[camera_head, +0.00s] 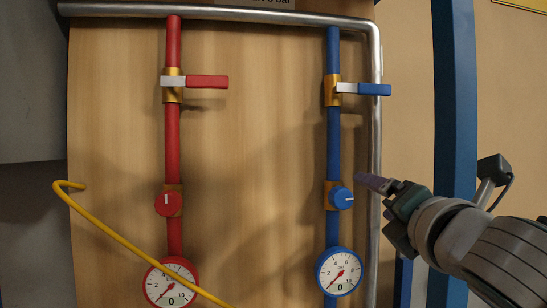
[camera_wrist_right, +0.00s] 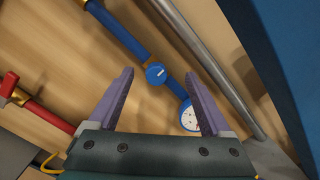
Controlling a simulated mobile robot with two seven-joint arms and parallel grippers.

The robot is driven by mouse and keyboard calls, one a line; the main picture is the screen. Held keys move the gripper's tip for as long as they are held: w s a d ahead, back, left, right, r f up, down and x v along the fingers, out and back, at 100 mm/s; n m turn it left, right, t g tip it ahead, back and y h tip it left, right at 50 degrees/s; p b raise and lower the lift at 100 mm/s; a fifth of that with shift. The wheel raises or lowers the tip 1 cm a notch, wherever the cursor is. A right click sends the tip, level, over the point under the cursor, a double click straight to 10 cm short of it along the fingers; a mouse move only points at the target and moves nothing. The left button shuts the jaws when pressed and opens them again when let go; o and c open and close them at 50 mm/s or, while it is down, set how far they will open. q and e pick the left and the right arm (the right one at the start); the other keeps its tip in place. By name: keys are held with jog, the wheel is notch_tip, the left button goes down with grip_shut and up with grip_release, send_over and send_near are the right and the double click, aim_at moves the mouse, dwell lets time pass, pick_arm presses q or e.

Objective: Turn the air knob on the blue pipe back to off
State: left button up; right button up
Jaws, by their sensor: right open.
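The blue air knob (camera_head: 341,197) sits on a brass fitting on the vertical blue pipe (camera_head: 333,135), and its white mark lies sideways. It also shows in the right wrist view (camera_wrist_right: 156,73), between the two purple fingertips but farther off. My right gripper (camera_head: 366,180) is to the right of the knob, pointing left, and looks apart from it. In the wrist view its fingers (camera_wrist_right: 159,76) are spread with nothing between them. My left gripper is not in view.
A blue-rimmed gauge (camera_head: 339,272) sits below the knob. A blue-handled valve (camera_head: 373,89) is above. The red pipe (camera_head: 173,135) has a red knob (camera_head: 168,203), its mark upright. A metal pipe (camera_head: 375,120) and blue post (camera_head: 455,100) stand right. A yellow hose (camera_head: 120,238) crosses lower left.

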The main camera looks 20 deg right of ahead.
aim_at(344, 199)
jog(key=w+n, duration=0.3)
jog(key=w+f+n+y, duration=0.1)
jog(key=w+n, duration=0.2)
jog(key=n, duration=0.1)
jog(key=w+n, duration=0.3)
jog(key=n, duration=0.1)
jog(key=shift+d+f+y, duration=0.15)
jog(key=shift+f+y, duration=0.15)
jog(key=shift+f, duration=0.1)
jog(key=shift+w+d+r, duration=0.1)
jog(key=shift+w, duration=0.2)
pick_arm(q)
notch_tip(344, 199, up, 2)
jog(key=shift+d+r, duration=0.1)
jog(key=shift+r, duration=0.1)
pick_arm(e)
jog(key=shift+c, duration=0.4)
grip_shut()
